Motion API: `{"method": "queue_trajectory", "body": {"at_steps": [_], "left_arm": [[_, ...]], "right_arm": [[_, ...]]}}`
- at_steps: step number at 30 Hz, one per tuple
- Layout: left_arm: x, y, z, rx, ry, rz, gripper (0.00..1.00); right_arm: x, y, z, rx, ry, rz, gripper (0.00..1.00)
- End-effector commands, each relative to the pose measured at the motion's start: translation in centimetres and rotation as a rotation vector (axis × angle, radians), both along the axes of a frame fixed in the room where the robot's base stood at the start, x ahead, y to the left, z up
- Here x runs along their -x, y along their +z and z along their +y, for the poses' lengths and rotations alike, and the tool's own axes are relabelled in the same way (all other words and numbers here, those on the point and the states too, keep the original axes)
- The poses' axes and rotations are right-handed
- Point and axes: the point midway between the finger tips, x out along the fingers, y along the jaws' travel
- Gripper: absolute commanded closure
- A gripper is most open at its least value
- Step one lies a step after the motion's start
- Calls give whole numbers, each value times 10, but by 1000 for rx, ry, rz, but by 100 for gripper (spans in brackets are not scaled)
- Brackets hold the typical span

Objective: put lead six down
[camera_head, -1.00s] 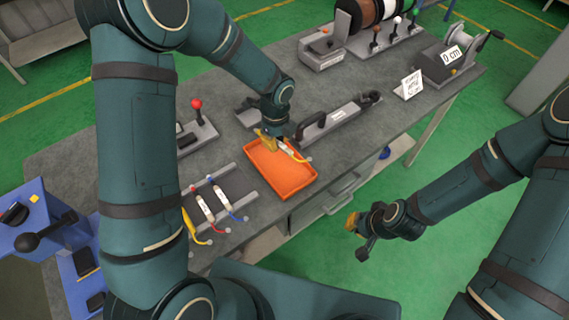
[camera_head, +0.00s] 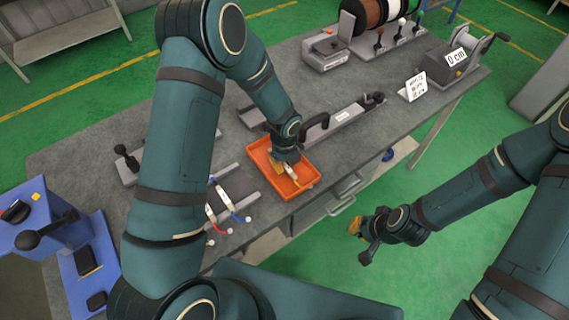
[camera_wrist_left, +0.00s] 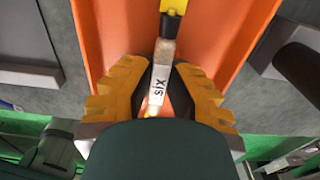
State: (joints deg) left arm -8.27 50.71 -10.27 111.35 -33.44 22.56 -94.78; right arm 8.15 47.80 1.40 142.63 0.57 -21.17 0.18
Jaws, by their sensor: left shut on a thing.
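Lead six is a thin lead with a white tag reading "SIX" (camera_wrist_left: 158,88), seen in the left wrist view. My left gripper (camera_wrist_left: 157,98) is shut on it, with its yellow fingers on both sides of the tag. In the head view my left gripper (camera_head: 286,172) points down over the orange tray (camera_head: 308,187), with the lead at or inside the tray. I cannot tell whether the lead touches the tray floor. My right gripper (camera_head: 362,238) hangs clear of the table's front side; its jaw state is unclear.
A rack with several leads (camera_head: 222,205) stands left of the tray. A long grey fixture with a black handle (camera_head: 318,125) lies behind the tray. Spools (camera_head: 375,15), a winder reading "0 cm" (camera_head: 455,60) and a small sign (camera_head: 413,86) stand at the back right.

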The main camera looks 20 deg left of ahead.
Motion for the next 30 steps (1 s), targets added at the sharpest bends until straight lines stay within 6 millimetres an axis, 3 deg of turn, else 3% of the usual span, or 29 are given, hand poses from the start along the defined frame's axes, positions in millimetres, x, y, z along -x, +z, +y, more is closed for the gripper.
{"method": "queue_trajectory", "body": {"at_steps": [12, 13, 15, 25, 30], "left_arm": [[0, -8, 0, 0, -1, -1, 100], [0, -8, 0, 0, -1, -1, 80], [0, -7, 0, 0, -1, -1, 60], [0, -6, 0, 0, 0, -1, 60], [-2, 10, 0, 1, 1, -5, 60]], "right_arm": [[0, -5, 0, 1, 0, 0, 100], [0, -5, 0, 1, 0, 0, 100], [0, -4, 0, 1, 0, 0, 100], [0, -2, 0, 1, 0, 0, 100], [0, 2, 0, 0, 0, -1, 100]]}}
